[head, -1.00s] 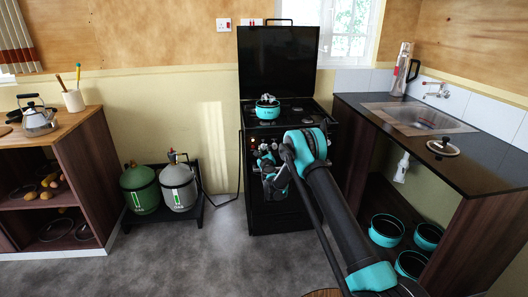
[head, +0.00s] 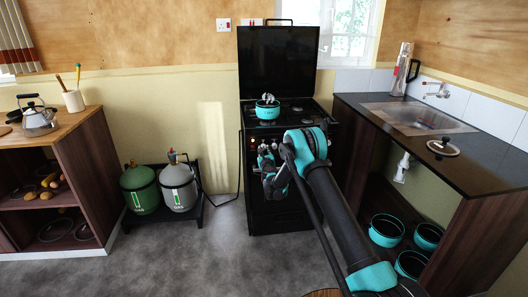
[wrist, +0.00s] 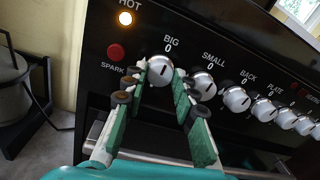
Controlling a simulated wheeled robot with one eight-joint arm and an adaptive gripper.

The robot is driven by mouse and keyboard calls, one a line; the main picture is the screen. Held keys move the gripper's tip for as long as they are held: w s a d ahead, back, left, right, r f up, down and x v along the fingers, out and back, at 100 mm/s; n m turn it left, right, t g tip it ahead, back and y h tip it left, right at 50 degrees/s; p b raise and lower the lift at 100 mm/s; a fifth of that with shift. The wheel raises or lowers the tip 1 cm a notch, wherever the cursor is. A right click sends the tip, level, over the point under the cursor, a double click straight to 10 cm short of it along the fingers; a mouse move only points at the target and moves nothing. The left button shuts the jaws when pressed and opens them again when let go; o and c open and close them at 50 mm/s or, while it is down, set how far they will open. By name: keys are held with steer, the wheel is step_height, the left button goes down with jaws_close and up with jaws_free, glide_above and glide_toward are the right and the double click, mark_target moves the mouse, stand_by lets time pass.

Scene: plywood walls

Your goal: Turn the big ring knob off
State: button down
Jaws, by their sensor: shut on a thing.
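The big ring knob (wrist: 159,71) is a silver knob under the label "BIG" and a "0" on the black cooker front in the wrist view. My gripper (wrist: 163,80) has its green fingers on either side of this knob, shut on it. The angle of the knob's mark is hard to tell. In the head view my gripper (head: 268,160) is at the front of the black cooker (head: 285,205), and it hides part of the knob row. A teal pot (head: 267,111) stands on the hob.
The small knob (wrist: 203,84) is close to the right finger, with several more knobs beyond it. A red spark button (wrist: 116,51) and a lit orange lamp (wrist: 125,18) are to the left. Gas bottles (head: 178,187) stand left of the cooker. The floor in front is clear.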

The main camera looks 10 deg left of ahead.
steer(key=c, duration=1.2)
jaws_free()
steer(key=v, duration=1.2)
steer(key=shift+f, duration=0.1)
